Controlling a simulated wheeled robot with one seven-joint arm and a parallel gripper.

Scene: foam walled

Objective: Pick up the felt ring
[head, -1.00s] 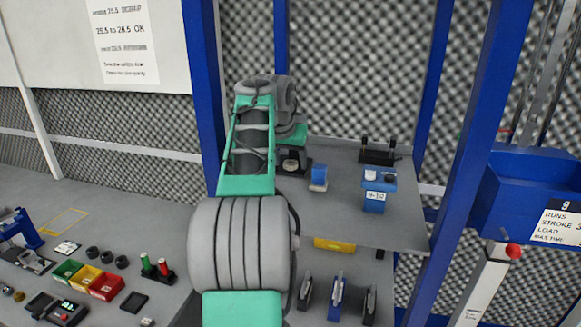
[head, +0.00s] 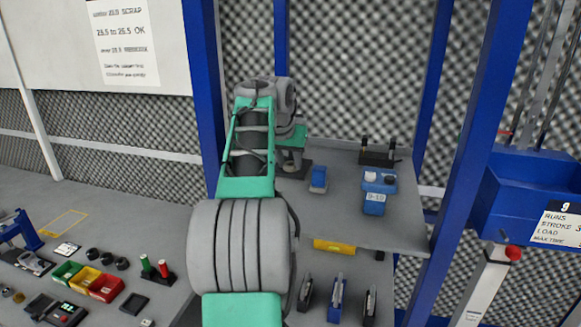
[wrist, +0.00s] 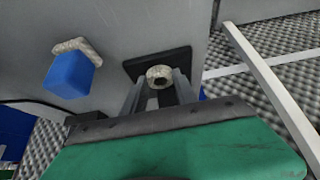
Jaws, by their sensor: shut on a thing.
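The felt ring (wrist: 160,76) is a small, pale grey-beige ring with a dark hole in its middle. In the wrist view it sits between the two fingertips of my gripper (wrist: 160,80), which is shut on it. A dark square pad (wrist: 148,60) shows behind the ring; I cannot tell whether the ring still touches it. In the head view my gripper (head: 291,162) is over the left part of the grey shelf, beside the dark pad (head: 301,172). The ring is hard to make out there.
A blue block (head: 318,178) stands just right of my gripper; it also shows with a beige base in the wrist view (wrist: 70,75). A blue labelled box (head: 374,203) and a black holder (head: 378,157) stand farther right. Blue posts (head: 432,110) flank the shelf.

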